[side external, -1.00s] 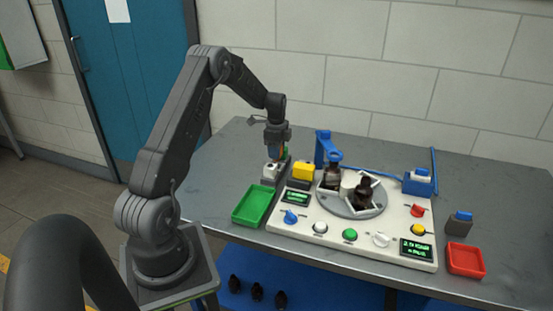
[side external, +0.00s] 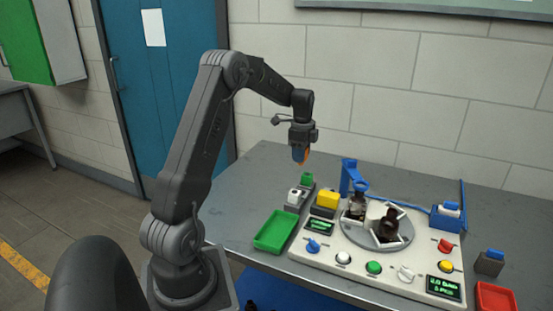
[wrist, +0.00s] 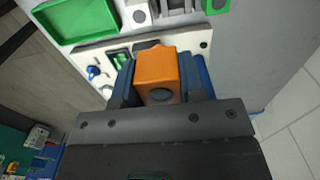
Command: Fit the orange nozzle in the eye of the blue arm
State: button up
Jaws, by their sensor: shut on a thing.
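My gripper (side external: 300,156) is shut on the orange nozzle (wrist: 157,68) and holds it in the air above the back of the table. In the wrist view the nozzle is a blocky orange piece with a round dark opening, between blue fingers. In the side view only a sliver of it shows. The blue arm (side external: 348,176) stands upright at the back edge of the white console, to the right of and below my gripper. Its ring-shaped eye (side external: 361,187) reaches out over a brown bottle (side external: 357,206). The eye's inside cannot be made out.
The console (side external: 330,253) bears a grey turntable (side external: 377,238) with amber bottles, plus knobs and displays. White (side external: 295,197), yellow (side external: 327,199) and green (side external: 307,180) blocks stand left of the blue arm. A green tray (side external: 275,232) lies front left. A red tray (side external: 495,297) lies right.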

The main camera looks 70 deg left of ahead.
jog(key=w+d+r, duration=0.4)
jog(key=w+d, duration=0.2)
jog(key=d, duration=0.3)
jog(key=w+d+r, duration=0.3)
jog(key=w+d, duration=0.2)
jog(key=d, duration=0.3)
jog(key=shift+f, duration=2.65)
jog(key=shift+f, duration=1.2)
jog(key=o, duration=1.4)
notch_tip(320, 180, up, 6)
